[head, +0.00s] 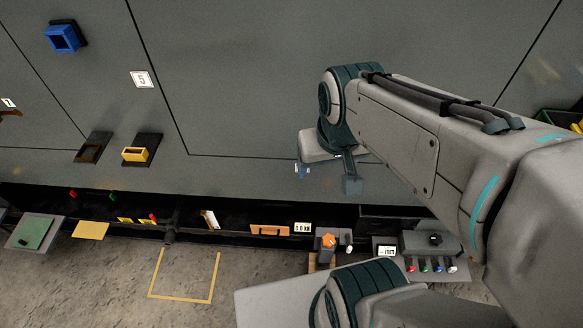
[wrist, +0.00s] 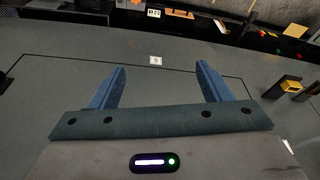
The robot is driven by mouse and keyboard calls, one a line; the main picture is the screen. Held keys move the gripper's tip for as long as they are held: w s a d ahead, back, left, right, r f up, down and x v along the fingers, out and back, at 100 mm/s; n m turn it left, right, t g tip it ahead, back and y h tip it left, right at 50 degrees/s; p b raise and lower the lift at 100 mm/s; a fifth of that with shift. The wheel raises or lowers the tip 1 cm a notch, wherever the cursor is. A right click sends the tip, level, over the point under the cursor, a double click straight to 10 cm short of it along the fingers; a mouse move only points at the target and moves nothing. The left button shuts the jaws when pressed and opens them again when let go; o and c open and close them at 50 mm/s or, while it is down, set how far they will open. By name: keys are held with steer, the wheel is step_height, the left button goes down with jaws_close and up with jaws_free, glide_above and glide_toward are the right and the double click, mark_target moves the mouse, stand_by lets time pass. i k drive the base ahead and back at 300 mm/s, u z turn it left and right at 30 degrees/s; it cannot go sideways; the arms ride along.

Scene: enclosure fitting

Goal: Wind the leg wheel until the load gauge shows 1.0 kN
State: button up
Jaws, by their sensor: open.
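The load gauge is a small white display (head: 302,228) on the dark ledge below the grey wall, and it appears to read 0.0 kN. It also shows at the top of the wrist view (wrist: 152,13), upside down. I cannot surely make out the leg wheel; an orange knob-like part (head: 327,241) stands just right of the gauge. My gripper (wrist: 160,66) is open and empty, its two blue fingers wide apart, in front of the grey wall panel. In the head view my gripper (head: 301,169) is mostly hidden by my wrist, above the gauge.
An orange handled panel (head: 269,231) lies left of the gauge. A grey control box (head: 430,242) with coloured buttons is at the right. Yellow (head: 136,155) and blue (head: 63,38) sockets stick out from the wall. A yellow outline (head: 182,300) marks bare floor.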

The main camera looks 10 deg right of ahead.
mark_target(328, 239)
steer(key=u, duration=1)
steer(key=k, duration=0.95)
steer(key=z, duration=0.95)
